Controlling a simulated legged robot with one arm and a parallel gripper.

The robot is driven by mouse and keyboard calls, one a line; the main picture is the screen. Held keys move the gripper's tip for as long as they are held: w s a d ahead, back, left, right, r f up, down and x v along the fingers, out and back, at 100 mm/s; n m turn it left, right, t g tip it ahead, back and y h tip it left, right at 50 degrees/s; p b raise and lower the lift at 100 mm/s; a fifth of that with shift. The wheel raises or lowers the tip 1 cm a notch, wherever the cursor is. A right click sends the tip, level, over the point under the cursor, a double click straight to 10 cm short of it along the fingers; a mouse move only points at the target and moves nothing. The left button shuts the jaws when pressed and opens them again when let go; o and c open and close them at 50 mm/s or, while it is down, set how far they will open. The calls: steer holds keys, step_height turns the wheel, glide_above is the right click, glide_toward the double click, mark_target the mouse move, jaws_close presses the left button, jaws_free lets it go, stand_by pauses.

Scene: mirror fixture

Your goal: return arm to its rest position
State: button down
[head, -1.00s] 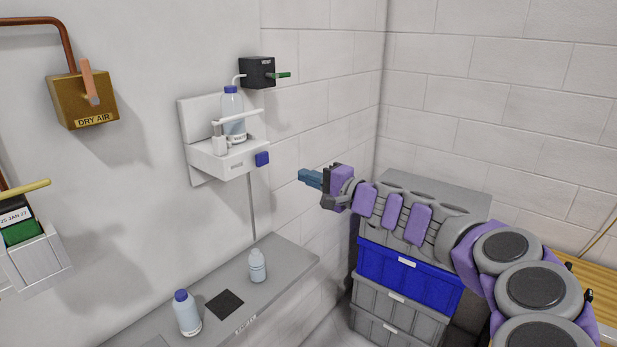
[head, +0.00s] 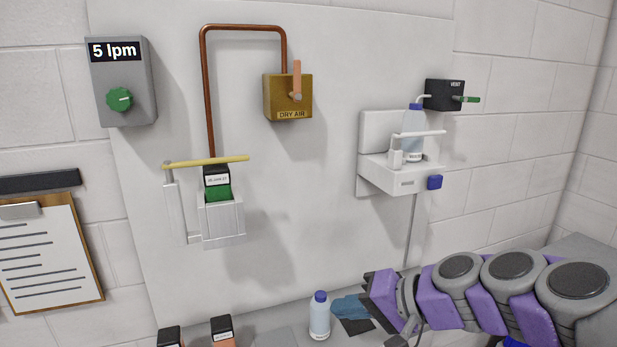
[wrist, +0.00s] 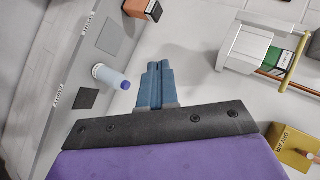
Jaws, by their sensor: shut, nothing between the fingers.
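My gripper (head: 352,308) is at the lower middle of the head view, low in front of the wall and over the grey shelf. Its blue fingers also show in the wrist view (wrist: 156,84), pressed together with nothing between them. My arm reaches in from the right edge with its purple and grey links folded low. A blue-capped bottle (head: 319,318) stands on the shelf just left of the fingers in the picture. The same bottle shows left of the fingers in the wrist view (wrist: 108,75). The rest position itself is not marked in view.
A white wall holder (head: 385,172) with a bottle (head: 413,132) and a black vent box (head: 444,95) sit above my arm. A brass dry air box (head: 288,97), a holder with a green cartridge (head: 220,215) and a clipboard (head: 45,255) are left. Two black-topped cartridges (head: 221,328) stand on the shelf.

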steer(key=s+a+f+n+g+h+b, duration=0.1)
steer(key=s+f+n+g+h+b, duration=0.3)
steer(key=s+f, duration=0.95)
steer(key=s+d+f+g+h+b, duration=0.1)
steer(key=s+d+f+h, duration=0.2)
steer(key=s, duration=0.3)
steer(key=s+d+f+m+g+h, duration=0.1)
steer(key=s+d+f+g+h, duration=0.1)
steer(key=s, duration=0.5)
steer(key=d+f+h, duration=0.1)
steer(key=d+f, duration=0.1)
steer(key=d, duration=0.1)
steer(key=shift+s+d+f+g+b, duration=0.15)
steer(key=shift+d+f+g+b, duration=0.15)
steer(key=shift+d+f+b, duration=0.1)
